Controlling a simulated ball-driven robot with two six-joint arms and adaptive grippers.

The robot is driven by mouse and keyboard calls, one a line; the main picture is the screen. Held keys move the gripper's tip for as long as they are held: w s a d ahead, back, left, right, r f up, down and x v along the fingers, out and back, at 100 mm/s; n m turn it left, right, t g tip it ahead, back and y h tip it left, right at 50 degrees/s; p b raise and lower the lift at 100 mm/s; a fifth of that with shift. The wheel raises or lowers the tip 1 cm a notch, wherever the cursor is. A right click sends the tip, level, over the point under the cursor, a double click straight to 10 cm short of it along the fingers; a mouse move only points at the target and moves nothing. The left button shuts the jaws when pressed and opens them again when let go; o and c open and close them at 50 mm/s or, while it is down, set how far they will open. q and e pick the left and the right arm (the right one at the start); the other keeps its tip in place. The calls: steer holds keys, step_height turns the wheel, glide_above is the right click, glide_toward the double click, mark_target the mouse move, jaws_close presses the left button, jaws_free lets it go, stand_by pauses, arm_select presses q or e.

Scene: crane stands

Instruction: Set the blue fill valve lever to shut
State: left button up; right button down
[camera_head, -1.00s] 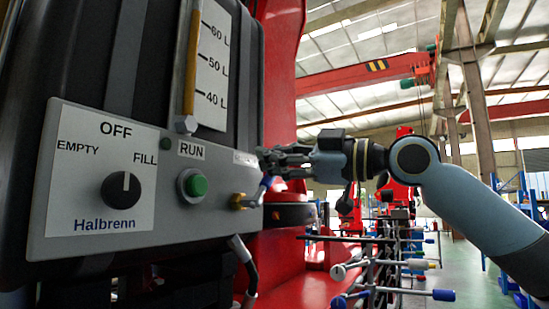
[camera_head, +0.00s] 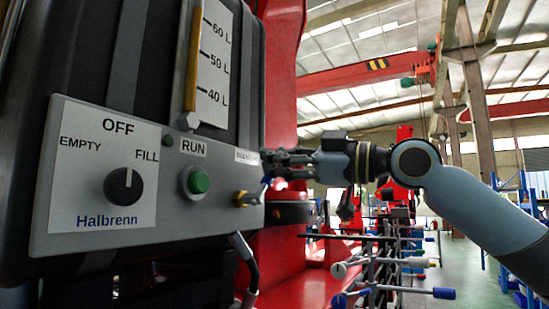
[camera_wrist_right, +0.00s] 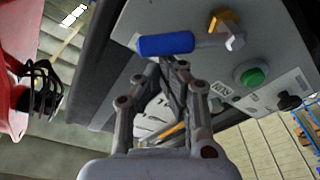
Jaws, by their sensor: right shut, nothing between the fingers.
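The blue fill valve lever (camera_head: 265,184) sticks out from a brass valve fitting (camera_head: 240,199) at the lower right of the grey control panel. In the right wrist view, the lever's blue sleeve (camera_wrist_right: 166,44) lies across the picture just beyond my fingertips, with the brass fitting (camera_wrist_right: 225,22) to its right. My right gripper (camera_head: 268,160) is shut and empty, close to the lever. In the wrist view its fingertips (camera_wrist_right: 173,63) are right at the sleeve's edge; I cannot tell whether they touch. In the head view the gripper partly hides the lever's end. My left gripper is out of view.
The panel (camera_head: 180,230) carries a black selector knob (camera_head: 123,187) and a green RUN button (camera_head: 197,182). A level gauge (camera_head: 212,65) rises above it. A red column (camera_head: 281,70) stands behind the gripper. A rack with rods (camera_head: 390,265) stands at lower right.

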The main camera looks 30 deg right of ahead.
steer(key=shift+w+d+f+m, duration=0.1)
steer(key=shift+m, duration=0.2)
steer(key=shift+w+d+f+m, duration=0.2)
steer(key=shift+d+f+m, duration=0.15)
steer(key=shift+m, duration=0.4)
steer(key=shift+w+d+f+m, duration=0.2)
steer(key=shift+d+m, duration=0.1)
steer(key=shift+m, duration=0.45)
steer(key=m, duration=0.1)
steer(key=f+m, duration=0.1)
steer(key=d+m+t+h, duration=0.1)
steer(key=shift+w+d+f+m+b, duration=0.1)
steer(key=shift+w+f+m+b, duration=0.2)
steer(key=shift+f+m+b, duration=0.1)
steer(key=shift+w+d+f, duration=0.1)
steer(key=shift+d+f, duration=0.05)
steer(key=shift+f, duration=0.05)
